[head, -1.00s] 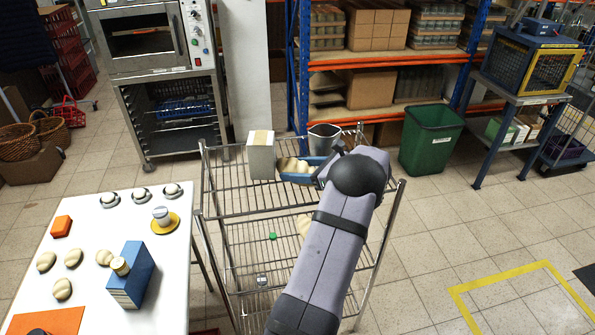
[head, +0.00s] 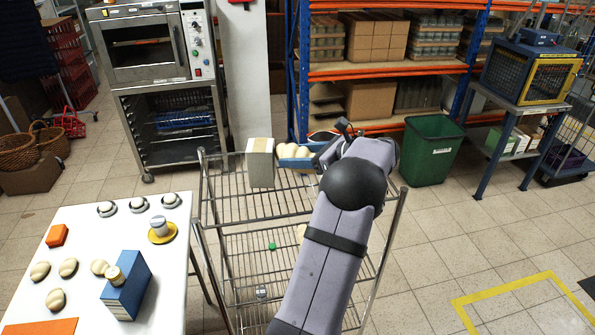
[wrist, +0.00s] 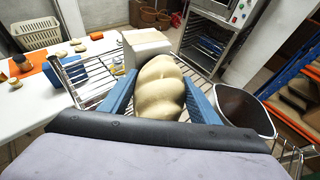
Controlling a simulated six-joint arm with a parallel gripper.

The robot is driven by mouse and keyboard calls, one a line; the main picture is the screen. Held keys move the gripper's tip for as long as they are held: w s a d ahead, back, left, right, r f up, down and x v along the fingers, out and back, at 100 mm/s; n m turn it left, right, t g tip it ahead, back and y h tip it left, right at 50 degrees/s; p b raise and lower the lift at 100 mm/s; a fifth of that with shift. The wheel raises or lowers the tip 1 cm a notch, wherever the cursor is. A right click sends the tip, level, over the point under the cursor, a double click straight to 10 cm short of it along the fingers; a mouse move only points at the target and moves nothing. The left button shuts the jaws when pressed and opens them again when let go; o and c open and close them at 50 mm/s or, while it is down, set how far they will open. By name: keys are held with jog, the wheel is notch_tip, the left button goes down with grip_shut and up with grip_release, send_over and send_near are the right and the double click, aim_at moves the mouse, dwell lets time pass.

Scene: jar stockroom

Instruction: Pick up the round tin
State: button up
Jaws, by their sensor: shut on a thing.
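My gripper (head: 300,155) has blue fingers shut on a cream twisted loaf (wrist: 160,88), holding it above the wire rack's top shelf. The loaf also shows between the fingers in the head view (head: 291,150). A grey, round, open tin (wrist: 245,110) stands right of the fingers in the wrist view, apart from the loaf. In the head view my gripper mostly hides that tin, leaving its rim (head: 322,136).
A white box (head: 260,163) stands on the wire rack (head: 235,207), left of my gripper. A green bin (head: 433,150) stands at the right.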

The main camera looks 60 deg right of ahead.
aim_at(297, 147)
notch_tip(297, 147, up, 10)
jog(key=shift+r+b, duration=0.25)
jog(key=shift+b, duration=0.5)
